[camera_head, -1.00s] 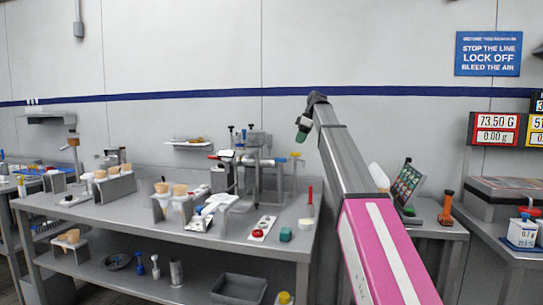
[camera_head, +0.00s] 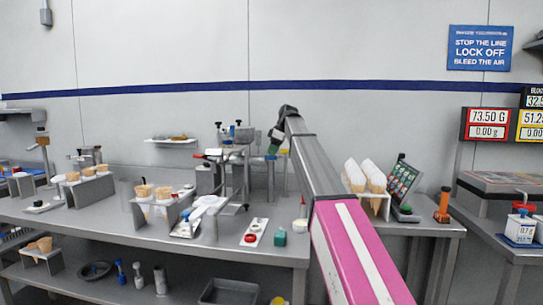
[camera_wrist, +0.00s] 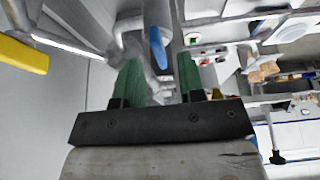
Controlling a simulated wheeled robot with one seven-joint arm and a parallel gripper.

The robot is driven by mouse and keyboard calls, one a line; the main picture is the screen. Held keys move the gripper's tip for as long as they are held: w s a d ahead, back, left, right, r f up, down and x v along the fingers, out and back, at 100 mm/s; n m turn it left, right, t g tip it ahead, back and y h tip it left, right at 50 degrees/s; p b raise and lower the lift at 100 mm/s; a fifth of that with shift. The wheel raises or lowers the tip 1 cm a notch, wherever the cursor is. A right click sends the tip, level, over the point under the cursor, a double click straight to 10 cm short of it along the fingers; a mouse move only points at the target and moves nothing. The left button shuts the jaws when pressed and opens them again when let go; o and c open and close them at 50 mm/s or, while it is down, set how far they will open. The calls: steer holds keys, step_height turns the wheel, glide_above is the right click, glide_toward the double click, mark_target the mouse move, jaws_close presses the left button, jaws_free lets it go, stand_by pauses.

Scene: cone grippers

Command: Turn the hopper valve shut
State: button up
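In the wrist view a blue lever (camera_wrist: 158,48) shows beyond and between the green fingertips of my gripper (camera_wrist: 158,75). The fingers are apart and nothing is clamped between them. A yellow handle (camera_wrist: 22,54) is at the left edge of that view. In the head view my gripper (camera_head: 274,143) is at the upper right of the metal apparatus (camera_head: 238,165) on the bench. A small blue part (camera_head: 271,157) shows just below it. I cannot tell for certain which handle is the hopper valve, and I see no touch between gripper and lever.
The bench (camera_head: 130,227) holds cone racks (camera_head: 160,207), a white plate with a red button (camera_head: 255,233) and a teal block (camera_head: 280,237). A rack of paper-wrapped cones (camera_head: 366,185) stands right of my arm. The wall is close behind the apparatus.

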steer(key=shift+x, duration=1.05)
jaws_close()
